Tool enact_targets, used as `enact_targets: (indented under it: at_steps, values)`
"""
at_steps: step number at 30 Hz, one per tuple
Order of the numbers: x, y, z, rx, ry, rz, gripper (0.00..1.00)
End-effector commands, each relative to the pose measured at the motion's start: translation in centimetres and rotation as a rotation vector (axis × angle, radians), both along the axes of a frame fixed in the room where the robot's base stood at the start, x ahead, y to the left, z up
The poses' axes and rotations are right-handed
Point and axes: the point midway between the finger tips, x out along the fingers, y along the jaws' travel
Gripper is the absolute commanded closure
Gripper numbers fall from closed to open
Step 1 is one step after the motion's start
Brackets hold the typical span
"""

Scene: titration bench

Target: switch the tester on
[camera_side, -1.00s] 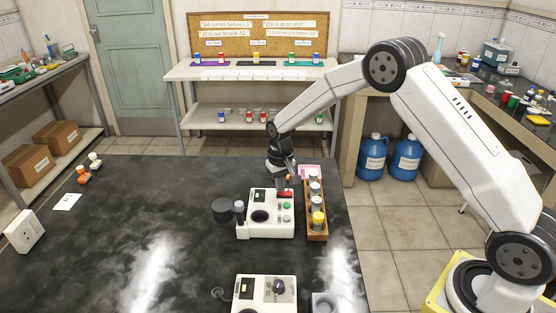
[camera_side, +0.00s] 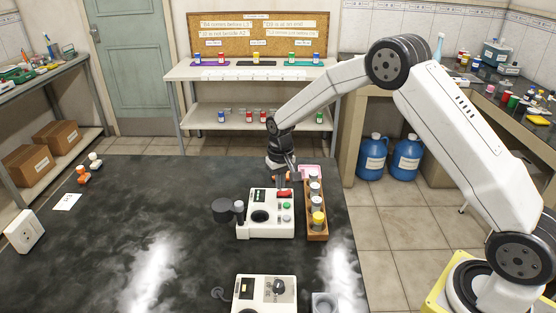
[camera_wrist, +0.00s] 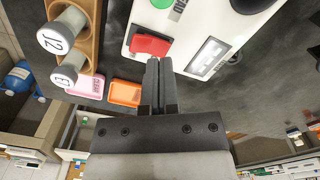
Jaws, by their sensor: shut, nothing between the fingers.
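The white tester (camera_side: 248,228) stands on the dark bench, with a round well, a small display (camera_side: 259,195), a red rocker switch (camera_side: 284,193) and a green button (camera_side: 287,206). My gripper (camera_side: 281,187) is at the tester's back edge, just behind the red switch, pointing down. In the wrist view, my shut, empty fingers (camera_wrist: 160,62) end beside the red switch (camera_wrist: 150,45); whether they touch it I cannot tell. The display (camera_wrist: 208,56) lies to their right there.
A wooden rack (camera_side: 317,236) with several capped vials stands close to the tester's right. Pink (camera_wrist: 85,87) and orange (camera_wrist: 125,93) trays lie near my fingers. A second white device (camera_side: 264,290) stands at the front. The bench's left side is mostly clear.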

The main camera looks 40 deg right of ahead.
Motion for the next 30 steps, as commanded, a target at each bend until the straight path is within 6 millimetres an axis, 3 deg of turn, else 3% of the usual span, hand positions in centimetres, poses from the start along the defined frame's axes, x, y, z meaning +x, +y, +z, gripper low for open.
enact_targets:
  at_steps: [30]
  values:
    - [0.0, 0.0, 5.4, 0.000, 0.000, 0.000, 1.00]
